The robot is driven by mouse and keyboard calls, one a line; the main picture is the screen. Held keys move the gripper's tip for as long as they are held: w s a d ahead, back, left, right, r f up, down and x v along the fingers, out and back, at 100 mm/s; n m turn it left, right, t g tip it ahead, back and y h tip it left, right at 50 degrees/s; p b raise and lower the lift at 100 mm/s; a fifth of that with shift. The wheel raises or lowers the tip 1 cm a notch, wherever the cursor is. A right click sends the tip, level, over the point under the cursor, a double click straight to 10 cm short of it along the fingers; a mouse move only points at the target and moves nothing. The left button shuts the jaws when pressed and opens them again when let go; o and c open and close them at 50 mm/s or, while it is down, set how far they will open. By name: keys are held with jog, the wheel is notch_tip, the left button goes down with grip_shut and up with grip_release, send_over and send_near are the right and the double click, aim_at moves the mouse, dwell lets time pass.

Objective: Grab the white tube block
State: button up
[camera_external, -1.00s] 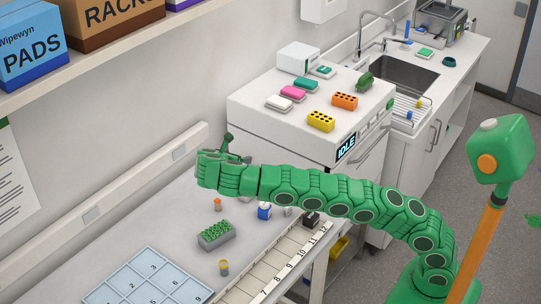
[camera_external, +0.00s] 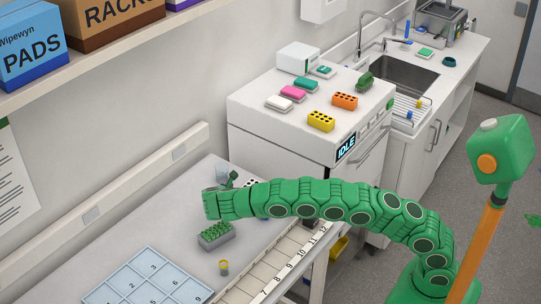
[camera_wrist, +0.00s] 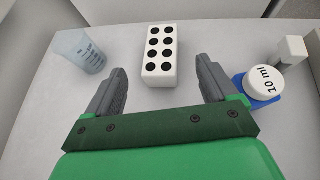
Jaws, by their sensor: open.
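The white tube block (camera_wrist: 159,72) stands on the bench, centred ahead of my gripper (camera_wrist: 162,90) in the wrist view. It has two rows of black holes. My gripper is open, with its fingers apart on the left and right and the block just beyond the gap between them. In the external view my gripper (camera_external: 229,181) is low over the back of the bench, and only a small part of the white block (camera_external: 249,183) shows behind it.
A clear beaker (camera_wrist: 78,50) stands left of the block.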

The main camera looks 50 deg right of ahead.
jog(key=shift+x, duration=3)
jog(key=shift+r, duration=0.1)
jog(key=c, duration=1.2)
jog(key=shift+c, duration=0.2)
jog(key=shift+r, duration=0.15)
jog(key=shift+r, duration=1.55)
jog(key=shift+s+d+r, duration=0.1)
jog(key=shift+s+r, duration=0.45)
jog(key=shift+r, duration=0.05)
jog(key=s+d+r, duration=0.1)
jog(key=s+r, duration=0.7)
jog(key=s, duration=0.4)
jog(key=shift+s+r, duration=0.2)
jog(key=shift+s, duration=0.2)
